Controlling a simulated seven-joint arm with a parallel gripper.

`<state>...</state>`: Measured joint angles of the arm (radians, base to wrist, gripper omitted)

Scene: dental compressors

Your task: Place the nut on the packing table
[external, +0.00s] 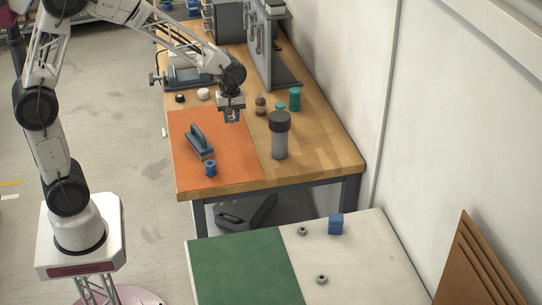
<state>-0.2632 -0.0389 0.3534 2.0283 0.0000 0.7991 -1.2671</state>
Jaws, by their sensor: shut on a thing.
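My gripper (232,117) is above the wooden workbench, over the right part of the orange mat (222,165). It points down and is shut on a small blue-grey thing between its fingers. That thing is too small and too covered to tell whether it is a nut. Two grey ring-shaped pieces that look like nuts (303,231) (321,279) lie apart on the white part of the lower front table (370,260). This table also has a green area (240,268) on its left.
On the orange mat are a blue-grey clamp-like tool (200,142) and a blue spool-like piece (210,168). A grey jar with a dark lid (280,140) stands right of my gripper, near small bottles (295,99). A blue block (336,223) sits on the front table.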

